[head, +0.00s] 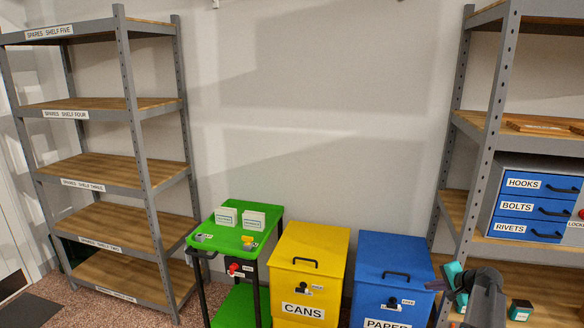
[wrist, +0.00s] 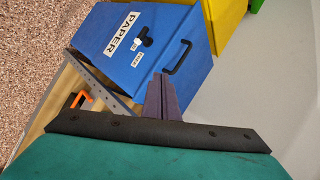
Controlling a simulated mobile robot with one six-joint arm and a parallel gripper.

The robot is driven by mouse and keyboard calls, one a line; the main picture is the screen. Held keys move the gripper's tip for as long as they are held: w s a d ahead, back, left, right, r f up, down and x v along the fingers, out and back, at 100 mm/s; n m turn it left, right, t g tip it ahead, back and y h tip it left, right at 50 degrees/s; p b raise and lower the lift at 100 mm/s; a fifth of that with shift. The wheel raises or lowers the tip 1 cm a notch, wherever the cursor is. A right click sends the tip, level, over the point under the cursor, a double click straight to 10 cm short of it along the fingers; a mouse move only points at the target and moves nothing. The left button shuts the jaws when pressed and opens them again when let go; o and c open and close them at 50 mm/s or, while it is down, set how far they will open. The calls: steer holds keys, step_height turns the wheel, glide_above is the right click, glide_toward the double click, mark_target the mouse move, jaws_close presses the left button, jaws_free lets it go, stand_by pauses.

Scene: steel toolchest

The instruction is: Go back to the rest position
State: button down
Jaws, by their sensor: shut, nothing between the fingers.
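My gripper (wrist: 160,85) shows in the wrist view with its two dark fingers together and nothing between them. Behind the fingers in that view is the blue PAPER bin (wrist: 125,45); I see no clear contact. In the head view, part of my arm with a teal section is at the lower right, in front of the right shelf unit and beside the PAPER bin (head: 390,262). The steel toolchest (head: 492,195) stands on that shelf unit, with blue drawers labelled HOOKS, BOLTS and RIVETS that look shut. Its right side is cut off by the frame.
A yellow CANS bin (head: 307,255) and a green cart (head: 205,228) carrying small boxes stand left of the PAPER bin. A mostly empty spares shelf unit (head: 140,130) is at the left. An orange item (wrist: 78,99) lies on wood in the wrist view.

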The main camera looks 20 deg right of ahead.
steer(key=w+a+f+n+g+y, duration=0.1)
steer(key=a+f+n+g+y, duration=0.15)
steer(key=a+f, duration=1.25)
steer(key=s+a+f+n+g, duration=0.3)
steer(key=a+f, duration=0.2)
steer(key=a, duration=0.6)
steer(key=s+a+f+n+g, duration=0.2)
steer(key=s+a+f+n, duration=0.15)
steer(key=a+f, duration=0.45)
steer(key=s+a+f+n+g+h, duration=0.1)
steer(key=s+a+f+n+g, duration=0.2)
steer(key=s+a, duration=0.6)
steer(key=s+a+f+n+g+h, duration=0.1)
steer(key=s+a+f+n+g, duration=0.3)
steer(key=s+a, duration=0.6)
steer(key=s+f+n, duration=0.1)
steer(key=s, duration=0.7)
steer(key=shift+a+f+h, duration=0.15)
steer(key=shift+f+h, duration=0.05)
steer(key=shift+h, duration=0.15)
